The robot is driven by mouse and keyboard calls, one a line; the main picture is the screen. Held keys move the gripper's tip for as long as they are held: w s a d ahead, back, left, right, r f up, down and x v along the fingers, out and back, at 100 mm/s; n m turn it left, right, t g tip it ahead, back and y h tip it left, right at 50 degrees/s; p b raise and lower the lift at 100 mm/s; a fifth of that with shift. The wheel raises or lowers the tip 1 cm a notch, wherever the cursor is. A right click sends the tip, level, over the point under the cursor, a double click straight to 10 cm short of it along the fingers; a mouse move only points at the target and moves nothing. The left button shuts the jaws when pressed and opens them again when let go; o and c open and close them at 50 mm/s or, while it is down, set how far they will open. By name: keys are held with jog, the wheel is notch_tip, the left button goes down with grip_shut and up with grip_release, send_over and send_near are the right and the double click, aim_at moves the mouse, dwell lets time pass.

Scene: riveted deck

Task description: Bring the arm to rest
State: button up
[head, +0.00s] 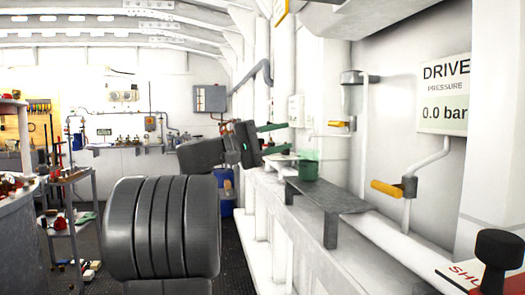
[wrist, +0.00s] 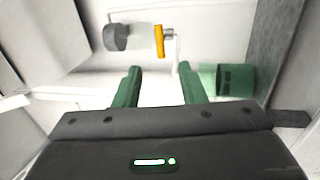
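My gripper (head: 284,137) is at the end of my arm, above and left of the grey bench in the head view. Its two green fingers stand apart with nothing held between them. In the wrist view my gripper (wrist: 160,72) also shows open, with pale wall behind the gap. A green cup-like object (head: 308,171) is on the grey bench (head: 330,196), just right of and below the fingers.
Yellow-handled valves (head: 386,188) and pipes are on the right wall, below a pressure sign (head: 444,95) reading 0.0 bar. A black knob (head: 499,250) stands at lower right. A cluttered shelf cart (head: 72,215) is at left. Dark floor shows between cart and wall.

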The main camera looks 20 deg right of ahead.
jog(key=b+x, duration=0.1)
jog(key=x, duration=1.2)
jog(key=shift+d+r, duration=0.2)
jog(key=shift+d, duration=0.15)
jog(key=p, duration=0.1)
send_near(336, 122)
jog(key=shift+n, duration=0.4)
jog(key=x, duration=0.8)
jog(key=shift+w+d, duration=0.1)
jog(key=shift+d, duration=0.2)
jog(key=n+t+p, duration=0.1)
jog(key=n+p, duration=0.1)
jog(key=n, duration=0.1)
jog(key=n+t+p, duration=0.1)
jog(key=n+p, duration=0.1)
jog(key=shift+a+r+n, duration=0.1)
jog(key=shift+a+n, duration=0.05)
jog(key=shift+n, duration=0.25)
